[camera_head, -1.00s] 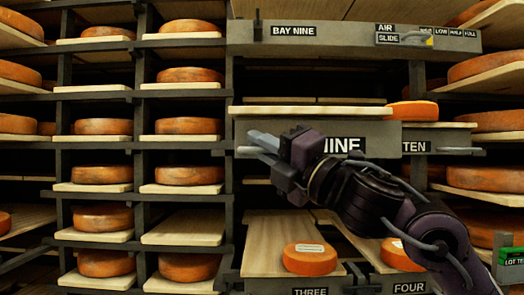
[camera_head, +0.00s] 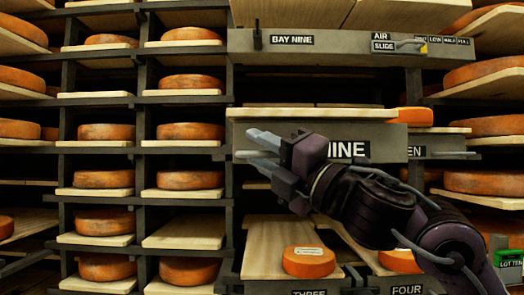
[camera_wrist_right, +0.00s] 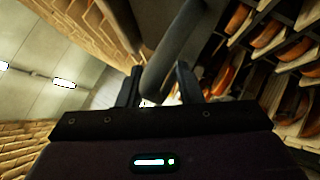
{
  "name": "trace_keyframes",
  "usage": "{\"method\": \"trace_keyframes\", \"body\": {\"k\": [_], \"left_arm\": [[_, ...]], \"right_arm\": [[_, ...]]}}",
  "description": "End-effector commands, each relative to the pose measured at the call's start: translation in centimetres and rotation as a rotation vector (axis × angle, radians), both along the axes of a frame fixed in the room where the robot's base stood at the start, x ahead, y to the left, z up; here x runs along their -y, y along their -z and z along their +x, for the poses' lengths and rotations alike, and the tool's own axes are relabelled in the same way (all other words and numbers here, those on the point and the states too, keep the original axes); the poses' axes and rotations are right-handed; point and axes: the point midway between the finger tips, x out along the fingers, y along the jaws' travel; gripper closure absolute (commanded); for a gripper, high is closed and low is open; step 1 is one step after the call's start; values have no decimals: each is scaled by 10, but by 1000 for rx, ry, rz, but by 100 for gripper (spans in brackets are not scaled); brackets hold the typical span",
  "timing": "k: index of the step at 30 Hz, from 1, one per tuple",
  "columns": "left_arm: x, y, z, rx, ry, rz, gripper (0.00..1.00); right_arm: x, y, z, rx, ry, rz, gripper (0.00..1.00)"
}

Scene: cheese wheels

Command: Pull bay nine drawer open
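The bay nine drawer (camera_head: 290,131) has a grey front with a NINE label (camera_head: 349,149) and a pale board on top. My right gripper (camera_head: 262,152) is open at the left part of the handle, with one finger above the bar and one below. In the right wrist view a grey bar (camera_wrist_right: 165,65) passes between the two fingers; whether they touch it is unclear. My left gripper is not in view.
An overhead beam carries the BAY NINE sign (camera_head: 292,40) and an AIR SLIDE lever (camera_head: 410,44). The TEN drawer (camera_head: 440,142) is just right. Below, drawer THREE (camera_head: 268,245) holds an orange cheese wheel (camera_head: 308,262). Racks of cheese wheels (camera_head: 190,131) stand left.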

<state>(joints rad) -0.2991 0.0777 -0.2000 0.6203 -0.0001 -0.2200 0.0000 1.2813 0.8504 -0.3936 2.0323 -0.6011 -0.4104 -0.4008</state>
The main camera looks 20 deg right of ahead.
Motion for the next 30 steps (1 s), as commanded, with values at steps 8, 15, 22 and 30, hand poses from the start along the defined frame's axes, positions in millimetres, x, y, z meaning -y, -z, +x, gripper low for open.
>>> {"method": "trace_keyframes", "body": {"k": [8,15,22,30], "left_arm": [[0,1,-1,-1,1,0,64],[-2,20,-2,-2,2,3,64],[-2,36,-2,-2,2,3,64],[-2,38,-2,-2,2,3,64]], "right_arm": [[1,0,-2,4,0,1,68],[18,16,-25,6,4,-1,68],[36,29,-51,4,2,0,68],[41,31,-59,0,-1,1,68]]}}
